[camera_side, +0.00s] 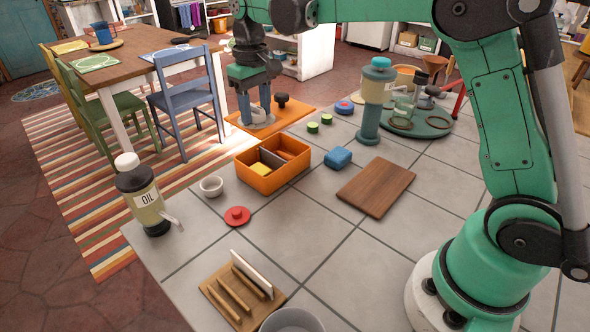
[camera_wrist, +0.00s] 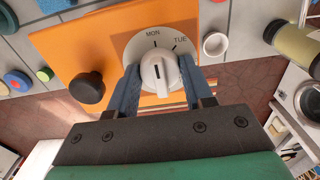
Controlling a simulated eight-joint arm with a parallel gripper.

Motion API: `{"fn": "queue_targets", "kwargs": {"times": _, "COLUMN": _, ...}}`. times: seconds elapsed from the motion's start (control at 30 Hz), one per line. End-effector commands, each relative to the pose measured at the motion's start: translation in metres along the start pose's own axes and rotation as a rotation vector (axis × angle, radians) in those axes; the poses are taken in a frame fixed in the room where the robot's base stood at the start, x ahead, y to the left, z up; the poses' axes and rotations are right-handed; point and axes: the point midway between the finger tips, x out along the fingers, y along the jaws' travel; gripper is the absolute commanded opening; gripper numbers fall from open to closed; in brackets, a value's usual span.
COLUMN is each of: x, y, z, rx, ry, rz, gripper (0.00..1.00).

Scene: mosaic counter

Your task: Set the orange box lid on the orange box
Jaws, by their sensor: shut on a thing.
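The orange box lid (camera_side: 297,113) is a flat orange plate at the counter's far edge, behind the box; it fills much of the wrist view (camera_wrist: 85,42). It carries a black knob (camera_side: 282,100) and a white dial marked MON and TUE (camera_wrist: 137,45) with a grey-white grip (camera_wrist: 158,73). My gripper (camera_side: 256,114) is shut on that grip, with a blue finger on each side; the black knob is clear of it. I cannot tell whether the lid touches the counter. The orange box (camera_side: 289,178) stands open, with a dark divider and a yellow block (camera_side: 261,169) inside.
A white cup (camera_side: 211,186), red lid (camera_side: 237,216) and oil bottle (camera_side: 147,205) are in front and left.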

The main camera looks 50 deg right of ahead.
Motion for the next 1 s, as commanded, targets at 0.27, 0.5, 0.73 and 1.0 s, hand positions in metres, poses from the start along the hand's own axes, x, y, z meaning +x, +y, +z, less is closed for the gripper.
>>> {"fn": "queue_targets", "kwargs": {"times": 0.27, "x": 0.026, "y": 0.000, "z": 0.000, "rx": 0.000, "ry": 0.000, "rz": 0.000, "gripper": 0.00}}
{"fn": "queue_targets", "kwargs": {"times": 0.5, "x": 0.050, "y": -0.001, "z": 0.001, "rx": 0.000, "ry": 0.000, "rz": 0.000, "gripper": 0.00}}
{"fn": "queue_targets", "kwargs": {"times": 0.73, "x": 0.063, "y": -0.001, "z": 0.001, "rx": 0.000, "ry": 0.000, "rz": 0.000, "gripper": 0.00}}
{"fn": "queue_targets", "kwargs": {"times": 1.0, "x": 0.065, "y": -0.001, "z": 0.001, "rx": 0.000, "ry": 0.000, "rz": 0.000, "gripper": 0.00}}
